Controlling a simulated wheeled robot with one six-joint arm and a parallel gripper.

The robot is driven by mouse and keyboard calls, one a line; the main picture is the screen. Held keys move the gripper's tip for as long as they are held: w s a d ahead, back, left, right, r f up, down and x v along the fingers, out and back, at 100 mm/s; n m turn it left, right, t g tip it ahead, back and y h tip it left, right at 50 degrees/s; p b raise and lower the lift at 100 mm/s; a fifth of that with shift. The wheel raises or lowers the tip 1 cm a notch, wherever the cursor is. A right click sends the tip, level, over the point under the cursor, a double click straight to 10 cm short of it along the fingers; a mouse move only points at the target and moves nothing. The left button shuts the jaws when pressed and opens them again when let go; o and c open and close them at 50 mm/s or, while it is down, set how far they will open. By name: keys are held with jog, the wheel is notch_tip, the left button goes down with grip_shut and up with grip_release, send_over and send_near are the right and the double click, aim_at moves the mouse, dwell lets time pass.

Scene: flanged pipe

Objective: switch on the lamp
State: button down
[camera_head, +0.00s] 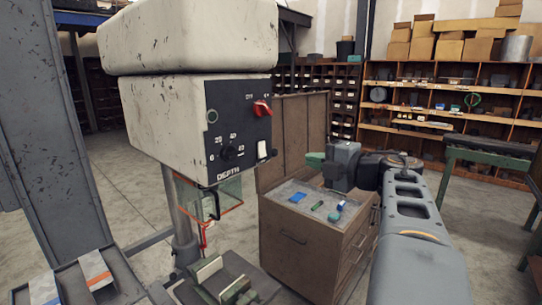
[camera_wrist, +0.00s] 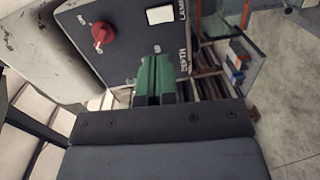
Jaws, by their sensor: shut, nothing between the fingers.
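The white lamp switch (camera_head: 262,150) is on the lower right of the dark control panel (camera_head: 225,118) on a worn cream machine head. In the wrist view the same white switch (camera_wrist: 160,15) sits next to the word LAMP. I cannot tell which way it is tipped. My gripper (camera_head: 313,159) is to the right of the panel, its green fingers pointing left towards it. In the wrist view the gripper (camera_wrist: 155,78) is shut and empty, and its fingers overlap the panel below the switch in the picture. They look apart from the switch.
A red knob (camera_head: 262,108) is above the switch, and it also shows in the wrist view (camera_wrist: 102,34). A black depth dial (camera_head: 229,152) is to its left. A clear guard (camera_head: 218,195) hangs below the head. A brown drawer cabinet (camera_head: 300,240) with small items stands below my gripper.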

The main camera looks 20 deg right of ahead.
aim_at(264, 156)
jog(key=shift+s+f+n+g+y, duration=0.3)
jog(key=shift+s+n+g, duration=0.1)
jog(key=shift+s+g, duration=0.1)
jog(key=shift+w, duration=0.15)
jog(key=p+x, duration=0.3)
jog(key=x, duration=1)
jog(key=shift+w+a, duration=0.15)
jog(key=shift+w, duration=0.2)
jog(key=shift+f, duration=0.1)
